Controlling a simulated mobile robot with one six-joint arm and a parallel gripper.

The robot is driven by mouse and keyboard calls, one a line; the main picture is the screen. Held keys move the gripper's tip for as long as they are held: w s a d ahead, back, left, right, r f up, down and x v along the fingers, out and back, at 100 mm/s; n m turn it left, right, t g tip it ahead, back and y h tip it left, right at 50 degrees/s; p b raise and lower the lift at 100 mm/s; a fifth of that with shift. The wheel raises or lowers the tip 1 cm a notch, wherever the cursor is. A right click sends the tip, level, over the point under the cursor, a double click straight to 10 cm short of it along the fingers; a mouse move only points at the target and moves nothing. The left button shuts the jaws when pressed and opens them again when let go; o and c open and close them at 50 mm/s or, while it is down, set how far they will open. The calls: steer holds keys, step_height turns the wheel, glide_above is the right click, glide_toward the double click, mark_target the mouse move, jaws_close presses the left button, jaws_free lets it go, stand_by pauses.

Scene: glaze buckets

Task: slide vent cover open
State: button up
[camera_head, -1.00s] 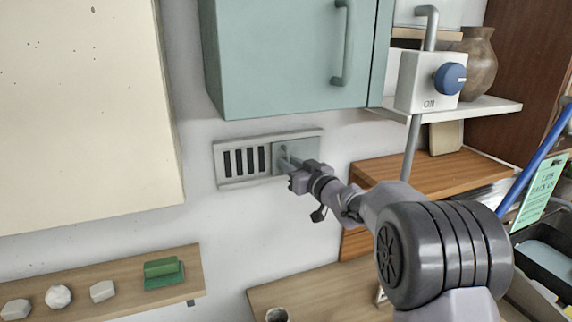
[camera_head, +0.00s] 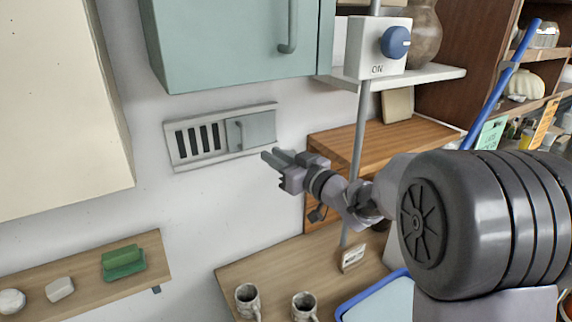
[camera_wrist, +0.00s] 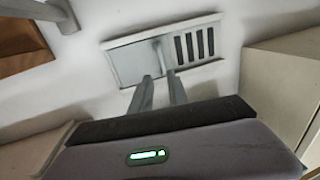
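The vent (camera_head: 220,136) is a grey framed panel on the white wall under the teal cabinet. Its flat cover (camera_head: 258,131) sits at the right end of the frame, and several dark slots show at the left. A thin upright handle (camera_head: 239,134) stands on the cover's left part. My gripper (camera_head: 272,157) is right of and below the handle, clear of the cover, with nothing between its fingers. In the wrist view the two fingers (camera_wrist: 159,92) stand apart, and the cover (camera_wrist: 130,62) and slots (camera_wrist: 195,44) show beyond them.
The teal cabinet (camera_head: 230,40) hangs just above the vent. A switch box (camera_head: 366,48) on a vertical pipe stands at the right. A wooden shelf (camera_head: 85,275) is below left, and mugs (camera_head: 248,300) stand on a counter below. The wall under the vent is clear.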

steer(key=v, duration=0.4)
steer(key=shift+s+d, duration=0.15)
steer(key=shift+s, duration=0.05)
steer(key=s+d+f+m+g+h+b, duration=0.2)
steer(key=s+d+f+m+h+b, duration=0.85)
steer(key=s+d, duration=0.2)
steer(key=s+a+f+g+y+b, duration=0.1)
steer(key=s+a+f+g+b, duration=0.1)
steer(key=s+f, duration=0.5)
steer(key=s+a+f+m+g+b, duration=0.1)
steer(key=s+a+f+g+b, duration=0.2)
steer(key=s+f, duration=0.4)
steer(key=s+a+g, duration=0.1)
steer(key=s+a, duration=0.1)
steer(key=s, duration=0.6)
steer(key=shift+a+g+y+b, duration=0.25)
steer(key=shift+g+y+b, duration=0.05)
steer(key=shift+y+b, duration=0.05)
